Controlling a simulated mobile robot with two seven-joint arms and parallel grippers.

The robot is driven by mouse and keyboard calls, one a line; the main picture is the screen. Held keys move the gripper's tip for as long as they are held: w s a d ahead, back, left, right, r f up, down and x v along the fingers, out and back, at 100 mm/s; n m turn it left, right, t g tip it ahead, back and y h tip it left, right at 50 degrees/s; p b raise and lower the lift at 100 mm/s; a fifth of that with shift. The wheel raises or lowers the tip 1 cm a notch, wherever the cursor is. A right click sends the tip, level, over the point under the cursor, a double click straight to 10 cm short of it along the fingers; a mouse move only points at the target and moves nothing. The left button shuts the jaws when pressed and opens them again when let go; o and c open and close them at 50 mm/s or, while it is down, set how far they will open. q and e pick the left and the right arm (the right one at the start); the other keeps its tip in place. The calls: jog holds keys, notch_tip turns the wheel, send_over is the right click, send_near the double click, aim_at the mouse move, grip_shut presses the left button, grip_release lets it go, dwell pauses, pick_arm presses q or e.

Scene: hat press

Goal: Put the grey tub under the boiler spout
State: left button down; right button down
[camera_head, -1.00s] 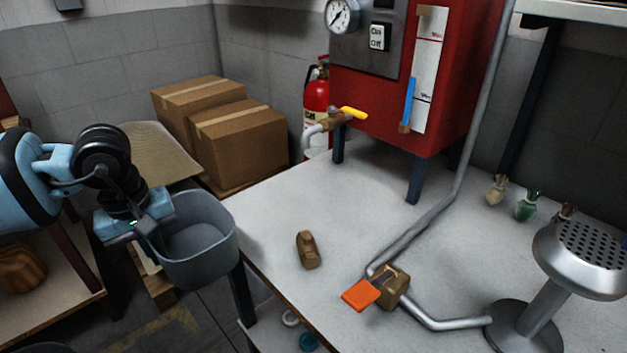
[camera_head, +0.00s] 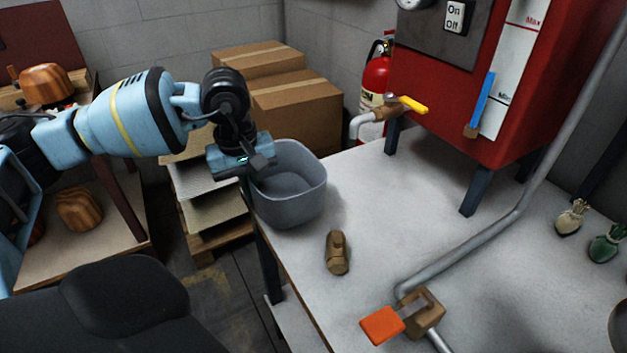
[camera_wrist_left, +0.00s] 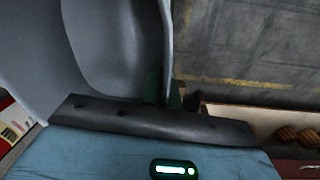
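The grey tub (camera_head: 292,203) is upright at the left edge of the white table in the head view. My left gripper (camera_head: 262,172) is shut on its near left wall; the tub's wall also fills the upper left of the left wrist view (camera_wrist_left: 110,45). I cannot tell whether the tub's base touches the table. The boiler (camera_head: 480,95) is a red box on dark legs. Its spout (camera_head: 358,126), a grey bent pipe with a yellow-handled tap, points down, to the right of and beyond the tub. My right gripper is out of view.
A small brown metal piece (camera_head: 337,253) lies on the table (camera_head: 400,215) just in front of the tub. A pipe with an orange-handled valve (camera_head: 385,323) runs across the table. A red fire extinguisher (camera_head: 375,82) stands behind the spout. Bare tabletop lies between tub and boiler.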

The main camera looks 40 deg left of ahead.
aim_at(306, 167)
pick_arm(q)
jog(key=w+d, duration=0.1)
jog(key=w, duration=0.2)
jog(key=w+d, duration=0.2)
jog(key=w, duration=0.2)
jog(key=w+d, duration=0.1)
jog(key=w, duration=0.2)
jog(key=shift+w+d+p, duration=0.25)
jog(key=shift+w+p, duration=0.15)
jog(key=shift+w+d, duration=0.1)
jog(key=shift+w, duration=0.1)
jog(key=shift+w+f, duration=0.15)
jog(key=shift+f, duration=1.55)
jog(key=shift+f, duration=0.2)
jog(key=c, duration=1.7)
grip_release()
jog(key=shift+r, duration=0.1)
